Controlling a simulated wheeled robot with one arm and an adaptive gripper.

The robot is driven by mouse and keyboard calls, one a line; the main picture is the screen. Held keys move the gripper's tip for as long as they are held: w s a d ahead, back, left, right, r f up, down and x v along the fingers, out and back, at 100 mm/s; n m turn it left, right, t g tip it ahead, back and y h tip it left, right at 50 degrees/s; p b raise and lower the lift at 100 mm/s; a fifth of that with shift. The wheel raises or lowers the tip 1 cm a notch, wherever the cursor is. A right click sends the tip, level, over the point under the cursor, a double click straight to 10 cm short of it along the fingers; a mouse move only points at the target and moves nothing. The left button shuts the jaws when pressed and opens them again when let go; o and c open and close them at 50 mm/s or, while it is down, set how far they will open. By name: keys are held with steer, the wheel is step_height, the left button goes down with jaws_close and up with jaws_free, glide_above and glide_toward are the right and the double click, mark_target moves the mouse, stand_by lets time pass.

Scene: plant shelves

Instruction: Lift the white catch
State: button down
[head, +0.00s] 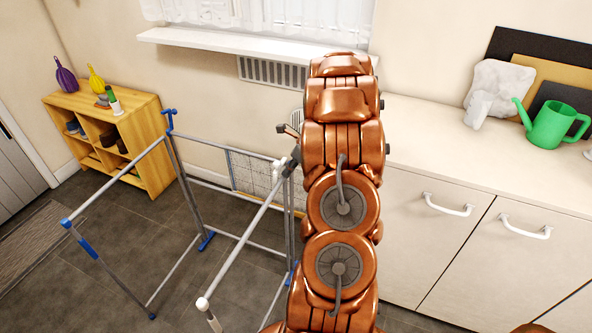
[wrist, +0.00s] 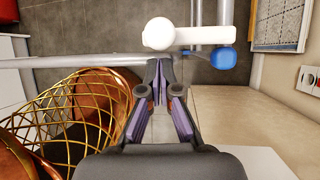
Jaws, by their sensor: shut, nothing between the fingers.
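The white catch (wrist: 158,33) is a rounded white knob with a short white arm to its right, at the top of the wrist view. It sits at a corner of the metal drying rack (wrist: 70,62). In the head view a small white part, likely the catch (head: 277,168), shows beside my gripper (head: 289,162), partly hidden by it. In the wrist view my gripper (wrist: 160,64) has its dark, purple-padded fingers together and empty. The tips are just below the catch, by the rack's tube; I cannot tell whether they touch it.
The rack's near tube ends in a white cap (head: 203,303); its other frame has a blue catch (head: 169,113). A white cabinet (head: 450,235) stands close on the right. A wooden shelf unit (head: 148,116) stands at the left. Open tiled floor (head: 60,285) lies at lower left.

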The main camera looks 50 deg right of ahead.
steer(key=shift+w+r, duration=0.55)
steer(key=shift+w, duration=0.05)
steer(key=shift+a+r+y+p, duration=0.1)
steer(key=shift+r+y+p, duration=0.15)
steer(key=shift+p, duration=0.45)
